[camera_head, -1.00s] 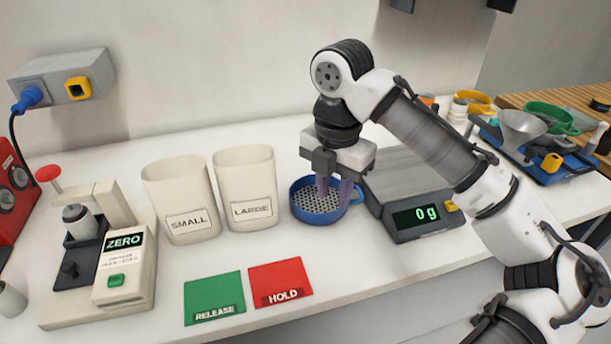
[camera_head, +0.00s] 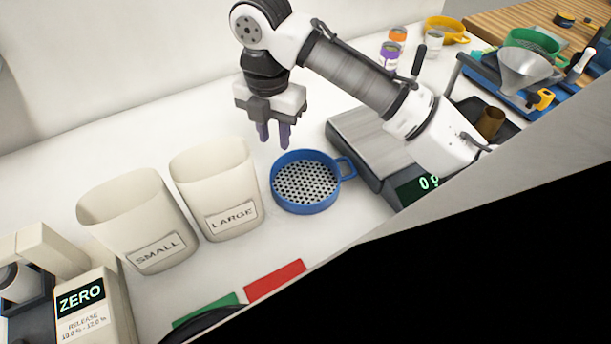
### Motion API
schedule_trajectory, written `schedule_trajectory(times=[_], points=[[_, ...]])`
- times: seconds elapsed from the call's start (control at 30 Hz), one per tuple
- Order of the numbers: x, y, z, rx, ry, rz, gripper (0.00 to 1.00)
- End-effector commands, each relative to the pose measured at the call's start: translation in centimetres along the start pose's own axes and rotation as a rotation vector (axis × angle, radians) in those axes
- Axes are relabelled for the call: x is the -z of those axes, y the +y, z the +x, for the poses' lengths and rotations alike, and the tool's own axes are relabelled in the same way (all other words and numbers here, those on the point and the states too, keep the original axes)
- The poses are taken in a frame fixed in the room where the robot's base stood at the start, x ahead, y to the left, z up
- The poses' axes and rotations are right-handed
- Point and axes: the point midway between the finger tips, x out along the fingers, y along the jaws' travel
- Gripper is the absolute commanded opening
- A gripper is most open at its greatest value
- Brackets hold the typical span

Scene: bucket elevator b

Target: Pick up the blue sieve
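The blue sieve (camera_head: 305,182) sits flat on the white counter, a round pan with a perforated metal bottom. Its looped handle (camera_head: 346,167) points right, toward the scale. My gripper (camera_head: 273,138) hangs fingers down, above and behind the sieve's left rim as the picture shows it. Its two purple-grey fingers are apart with a gap between them and nothing held. The sieve's whole outline shows and no finger covers it.
Beige cups marked LARGE (camera_head: 216,190) and SMALL (camera_head: 138,222) stand left of the sieve. A grey scale (camera_head: 362,148) is close on its right. A blue tray (camera_head: 555,100) with a funnel (camera_head: 525,68) lies far right. A dark shape blocks the lower right.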

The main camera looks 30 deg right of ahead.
Motion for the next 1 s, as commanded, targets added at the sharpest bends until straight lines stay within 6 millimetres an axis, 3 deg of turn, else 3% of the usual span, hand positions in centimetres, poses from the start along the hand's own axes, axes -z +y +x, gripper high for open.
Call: schedule_trajectory(times=[0.1, 0.37, 0.7, 1.0], points=[[0.0, -0.1, 1.9, 0.001, 0.001, 0.0, 0.29], [0.0, 0.0, 3.8, 0.001, 0.001, 0.0, 0.29], [0.1, 0.1, 8.1, 0.001, 0.001, 0.0, 0.29], [0.1, 0.1, 8.6, -0.001, 0.0, 0.0, 0.28]])
